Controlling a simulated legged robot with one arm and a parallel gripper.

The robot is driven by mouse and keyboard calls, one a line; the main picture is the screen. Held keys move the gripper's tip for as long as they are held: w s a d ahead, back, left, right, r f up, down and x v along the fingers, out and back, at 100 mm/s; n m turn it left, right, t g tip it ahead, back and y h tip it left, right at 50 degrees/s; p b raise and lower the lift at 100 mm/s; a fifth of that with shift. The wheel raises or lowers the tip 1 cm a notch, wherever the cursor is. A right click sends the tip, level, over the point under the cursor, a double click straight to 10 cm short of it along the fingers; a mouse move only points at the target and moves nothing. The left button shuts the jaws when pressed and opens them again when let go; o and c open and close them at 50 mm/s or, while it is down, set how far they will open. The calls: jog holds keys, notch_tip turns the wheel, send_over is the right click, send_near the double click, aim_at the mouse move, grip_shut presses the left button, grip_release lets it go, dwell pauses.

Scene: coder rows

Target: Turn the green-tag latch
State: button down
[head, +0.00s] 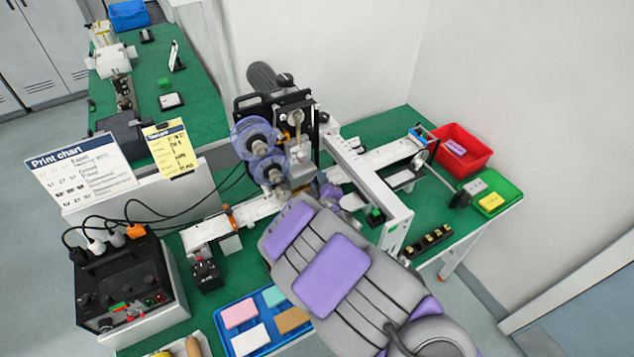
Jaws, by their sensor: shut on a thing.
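The coder (290,125), with two clear bluish-purple reels on its front, stands over the white conveyor on the green table. My grey and purple arm reaches up from the lower right. My gripper (318,188) is at the lower front of the coder, just right of the lower reel. It is shut on a small part there, which I take to be the latch. My own wrist and fingers hide most of that part. I cannot make out a green tag on it or how far it is turned.
A white rail (368,185) stands close right of my gripper. A blue tray (257,322) with coloured blocks lies below left, near a control box (125,285) with cables. A red bin (462,150) and green tray (495,195) are at the right. A print chart (80,172) stands left.

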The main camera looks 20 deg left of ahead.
jog(key=shift+d+f, duration=0.2)
jog(key=shift+d, duration=0.05)
jog(key=c, duration=1.3)
grip_release()
jog(key=o, duration=0.4)
jog(key=shift+d+r, duration=0.15)
jog(key=shift+r, duration=0.05)
jog(key=shift+a, duration=0.25)
